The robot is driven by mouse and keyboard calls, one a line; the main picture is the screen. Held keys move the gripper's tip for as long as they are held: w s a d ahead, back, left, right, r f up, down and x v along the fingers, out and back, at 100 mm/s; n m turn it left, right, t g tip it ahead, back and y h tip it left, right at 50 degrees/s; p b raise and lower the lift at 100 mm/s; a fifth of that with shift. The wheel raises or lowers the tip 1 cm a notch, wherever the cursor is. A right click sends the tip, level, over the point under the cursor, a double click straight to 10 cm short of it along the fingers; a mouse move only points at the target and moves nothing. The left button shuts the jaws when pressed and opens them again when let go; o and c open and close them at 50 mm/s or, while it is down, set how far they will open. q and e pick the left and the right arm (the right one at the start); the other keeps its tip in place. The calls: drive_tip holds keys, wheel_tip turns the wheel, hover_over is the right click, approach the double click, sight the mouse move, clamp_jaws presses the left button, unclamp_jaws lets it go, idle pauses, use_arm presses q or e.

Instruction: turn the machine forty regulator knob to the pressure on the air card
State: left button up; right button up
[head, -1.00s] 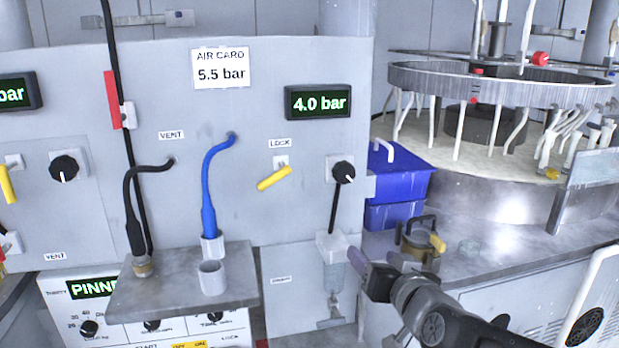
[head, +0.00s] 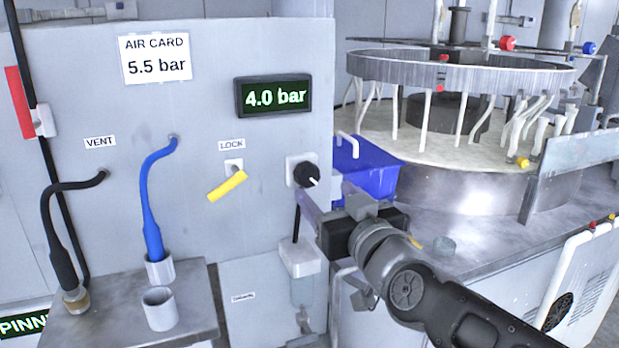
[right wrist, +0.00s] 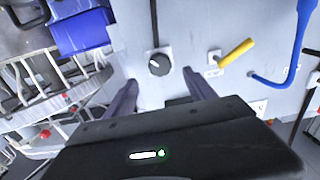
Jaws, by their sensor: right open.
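The black regulator knob (head: 306,175) with a white pointer line sits on a pale plate at the right of the grey panel. The green display (head: 273,95) above it reads 4.0 bar. The air card (head: 155,60) at the upper left reads 5.5 bar. My right gripper (head: 312,208) is just below and in front of the knob. In the right wrist view the open fingers (right wrist: 160,90) point at the panel, with the knob (right wrist: 159,64) beyond and between them, apart from both. My left gripper is not in view.
A yellow lock lever (head: 227,185) is left of the knob. Blue and black hoses hang further left over a grey shelf (head: 110,325). The round platen machine (head: 450,135) fills the right.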

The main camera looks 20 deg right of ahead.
sight(309, 177)
drive_tip(key=shift+w+d, duration=0.15)
drive_tip(key=shift+w, duration=1.8)
drive_tip(key=shift+w+d, duration=0.1)
drive_tip(key=shift+w, duration=1.85)
drive_tip(key=c, duration=1.4)
